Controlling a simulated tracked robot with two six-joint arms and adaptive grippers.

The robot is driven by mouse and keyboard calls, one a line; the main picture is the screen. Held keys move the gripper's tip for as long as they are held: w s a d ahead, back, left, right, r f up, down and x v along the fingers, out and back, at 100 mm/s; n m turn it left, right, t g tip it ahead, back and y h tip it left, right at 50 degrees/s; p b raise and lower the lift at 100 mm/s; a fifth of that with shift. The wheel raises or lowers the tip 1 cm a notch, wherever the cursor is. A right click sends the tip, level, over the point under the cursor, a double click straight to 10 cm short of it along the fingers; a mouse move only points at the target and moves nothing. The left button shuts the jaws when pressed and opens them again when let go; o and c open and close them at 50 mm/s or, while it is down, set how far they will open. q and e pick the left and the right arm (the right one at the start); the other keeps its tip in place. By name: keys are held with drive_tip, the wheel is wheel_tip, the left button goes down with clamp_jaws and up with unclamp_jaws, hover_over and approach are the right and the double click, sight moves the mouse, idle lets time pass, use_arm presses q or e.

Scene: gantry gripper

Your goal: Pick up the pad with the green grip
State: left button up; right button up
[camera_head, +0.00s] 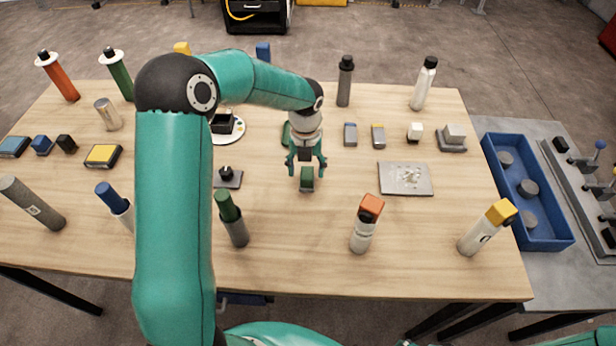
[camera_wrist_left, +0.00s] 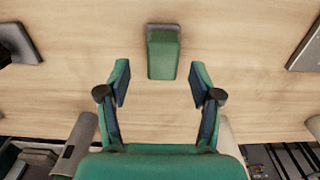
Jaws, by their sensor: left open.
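The pad with the green grip (camera_head: 307,182) lies on the wooden table in the head view, just in front of my left gripper. It is a small block with a green top and a grey edge. My left gripper (camera_head: 306,166) points down above the table, open and empty, with its fingers spread. In the left wrist view, the pad (camera_wrist_left: 163,55) lies beyond the open fingertips of the gripper (camera_wrist_left: 158,84), roughly centred between them and apart from them. My right gripper is not in view.
A dark-topped block (camera_head: 228,177) stands left of the pad, and a speckled plate (camera_head: 405,178) lies to the right. A green-capped bottle (camera_head: 235,225) and an orange-capped bottle (camera_head: 365,225) stand nearer the front edge. Bare wood (camera_head: 295,240) lies between these bottles.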

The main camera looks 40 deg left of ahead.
sight(307, 173)
use_arm(q)
drive_tip(key=shift+w+f+p, duration=0.15)
drive_tip(key=shift+f+p, duration=0.05)
drive_tip(key=shift+f, duration=0.75)
drive_tip(key=shift+w+f+p, duration=0.15)
drive_tip(key=shift+f, duration=0.8)
clamp_jaws()
